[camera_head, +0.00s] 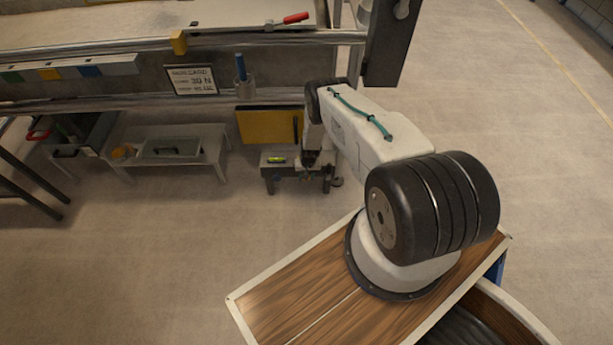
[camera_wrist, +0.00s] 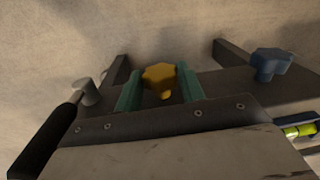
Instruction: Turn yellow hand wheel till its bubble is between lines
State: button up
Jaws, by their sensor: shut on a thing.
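The yellow hand wheel (camera_wrist: 160,76) is a lobed knob in the upper middle of the wrist view. My gripper (camera_wrist: 160,90) has its two green fingers on either side of it and is shut on it. A blue hand wheel (camera_wrist: 271,62) stands to the right, apart from my fingers. A yellow-green level vial (camera_wrist: 300,131) is partly in view at the right edge; I cannot make out its bubble against lines. In the head view the vial (camera_head: 276,159) lies on a small dark stand (camera_head: 268,172), with my gripper (camera_head: 312,163) just right of it. The wheel is hidden there.
A grey knob (camera_wrist: 86,91) and a black bar (camera_wrist: 45,140) are left of my fingers in the wrist view. In the head view a yellow panel (camera_head: 266,126) stands behind the stand, and a low grey bench (camera_head: 172,148) is to its left. Floor in front is clear.

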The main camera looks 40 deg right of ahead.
jog(key=shift+s+f+t+y, duration=0.15)
jog(key=shift+s+t+y, duration=0.2)
jog(key=shift+y, duration=0.45)
jog(key=shift+w+t, duration=0.15)
jog(key=shift+t, duration=0.1)
jog(key=o, duration=0.9)
jog(key=shift+o, duration=0.2)
jog(key=shift+d, duration=0.1)
jog(key=shift+d+r, duration=0.2)
jog(key=shift+r, duration=0.5)
jog(key=v, duration=0.6)
jog(key=shift+r, duration=0.25)
